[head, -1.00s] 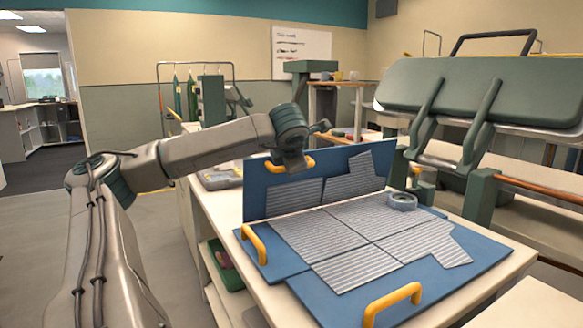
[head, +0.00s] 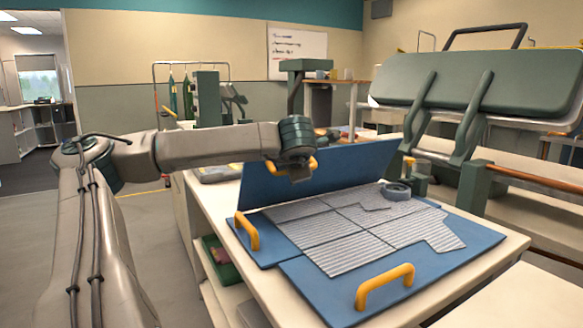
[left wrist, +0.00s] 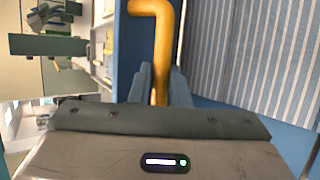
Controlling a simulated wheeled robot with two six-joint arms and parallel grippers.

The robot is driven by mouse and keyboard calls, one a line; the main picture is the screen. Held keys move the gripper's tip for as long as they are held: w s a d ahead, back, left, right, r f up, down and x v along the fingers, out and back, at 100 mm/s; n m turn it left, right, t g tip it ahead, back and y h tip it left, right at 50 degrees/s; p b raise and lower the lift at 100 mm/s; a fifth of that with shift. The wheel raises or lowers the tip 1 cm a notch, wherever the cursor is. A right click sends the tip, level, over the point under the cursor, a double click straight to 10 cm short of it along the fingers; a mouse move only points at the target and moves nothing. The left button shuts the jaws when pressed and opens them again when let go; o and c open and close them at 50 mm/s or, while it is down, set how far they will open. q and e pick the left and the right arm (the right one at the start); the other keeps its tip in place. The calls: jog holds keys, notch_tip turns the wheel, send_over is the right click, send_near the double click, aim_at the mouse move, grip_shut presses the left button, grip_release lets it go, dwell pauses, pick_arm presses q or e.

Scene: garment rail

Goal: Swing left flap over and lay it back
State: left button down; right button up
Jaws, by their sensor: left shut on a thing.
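The blue folding board (head: 465,245) lies on the table with a grey striped garment (head: 350,238) spread on its middle. Its far flap (head: 345,168) is raised at a slant, and its visible face is bare blue. A piece of the garment lies folded over the rest near this flap. My left gripper (head: 302,176) is shut on the flap's yellow handle (head: 313,164). The left wrist view shows the handle (left wrist: 155,20) between the fingers (left wrist: 160,84), with striped cloth (left wrist: 262,45) to the right. My right gripper is in no view.
A grey ring-shaped roll (head: 396,191) sits at the board's back right. Two more yellow handles stand on the left panel (head: 247,231) and the near edge (head: 385,286). A green padded press (head: 480,80) stands behind at the right. A green bin (head: 222,262) is under the table.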

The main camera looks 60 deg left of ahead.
pick_arm(q)
jog(key=shift+d+f, duration=0.15)
dwell(0.3)
jog(key=c, duration=1.5)
grip_release()
jog(key=shift+o, duration=0.7)
jog(key=shift+w+f, duration=0.15)
jog(key=p+v, duration=0.1)
jog(key=v, duration=0.9)
jog(key=shift+s+d+r, duration=0.15)
jog(key=shift+s+r, duration=0.1)
